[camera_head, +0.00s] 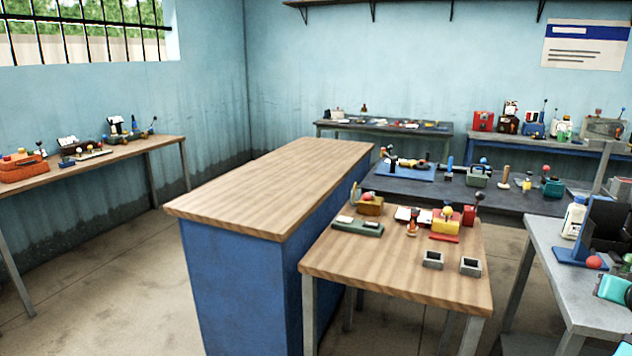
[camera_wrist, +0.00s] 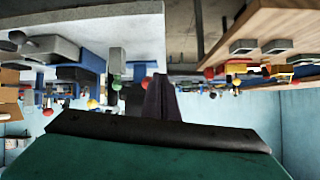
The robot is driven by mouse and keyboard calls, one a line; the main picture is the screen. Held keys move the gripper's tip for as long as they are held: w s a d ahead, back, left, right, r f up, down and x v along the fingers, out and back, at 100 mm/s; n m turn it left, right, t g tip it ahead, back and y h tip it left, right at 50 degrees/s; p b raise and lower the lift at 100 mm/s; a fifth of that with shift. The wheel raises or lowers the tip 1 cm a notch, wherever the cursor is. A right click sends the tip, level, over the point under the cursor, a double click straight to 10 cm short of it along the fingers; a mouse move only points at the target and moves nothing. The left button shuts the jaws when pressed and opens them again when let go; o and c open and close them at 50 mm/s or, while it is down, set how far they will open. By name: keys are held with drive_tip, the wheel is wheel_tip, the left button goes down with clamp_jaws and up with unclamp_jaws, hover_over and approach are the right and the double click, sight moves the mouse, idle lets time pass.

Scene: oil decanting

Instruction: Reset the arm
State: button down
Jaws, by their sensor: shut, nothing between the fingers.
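My gripper (camera_wrist: 160,98) shows in the wrist view as dark fingers close together, pointing away from the camera. They are shut with nothing between them. The teal body and a dark crossbar fill the bottom of that view. The wrist view is upside down, with tables and tools hanging from the top. The fingers appear clear of the things around them. In the head view I cannot make out the gripper for certain; teal shapes are cut off at the right edge.
A wood-topped blue counter (camera_head: 275,185) stands mid-room. Beside it a wooden table (camera_head: 400,275) holds small tools and two grey open boxes. At right a grey table (camera_head: 575,275) bears a white bottle (camera_head: 574,217). Cluttered benches line the walls. Floor at left is free.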

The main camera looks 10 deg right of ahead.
drive_tip(key=w+a+f+n+g+y, duration=0.1)
drive_tip(key=w+a+f+y, duration=0.1)
drive_tip(key=w+a+f, duration=0.6)
drive_tip(key=w+a+f+n+g+y, duration=0.1)
drive_tip(key=w+a+f+y, duration=0.1)
drive_tip(key=a+f, duration=0.65)
drive_tip(key=w+a+f+n+g+y, duration=0.15)
drive_tip(key=w+a+f, duration=0.35)
drive_tip(key=f, duration=0.7)
drive_tip(key=a+f+g+y, duration=0.2)
drive_tip(key=a+f+y, duration=0.1)
drive_tip(key=a+f, duration=0.75)
drive_tip(key=s+a+f+n+g, duration=0.2)
drive_tip(key=s+a+f, duration=0.2)
drive_tip(key=a+f, duration=0.4)
drive_tip(key=s+a+f+n+g, duration=0.1)
drive_tip(key=s+a+f+g, duration=0.2)
drive_tip(key=a+f, duration=0.55)
drive_tip(key=s+a+f+n+g, duration=0.1)
drive_tip(key=s+a+f, duration=0.1)
drive_tip(key=s+a, duration=0.2)
drive_tip(key=s+a+f+n+g+h, duration=0.1)
drive_tip(key=s+a+f, duration=0.2)
drive_tip(key=s, duration=0.4)
drive_tip(key=s+a+f+n+g, duration=0.1)
drive_tip(key=s+a+f+g, duration=0.1)
drive_tip(key=s+a, duration=0.2)
drive_tip(key=shift+s+a+f, duration=0.25)
drive_tip(key=shift+s+a, duration=0.1)
drive_tip(key=shift+s, duration=0.6)
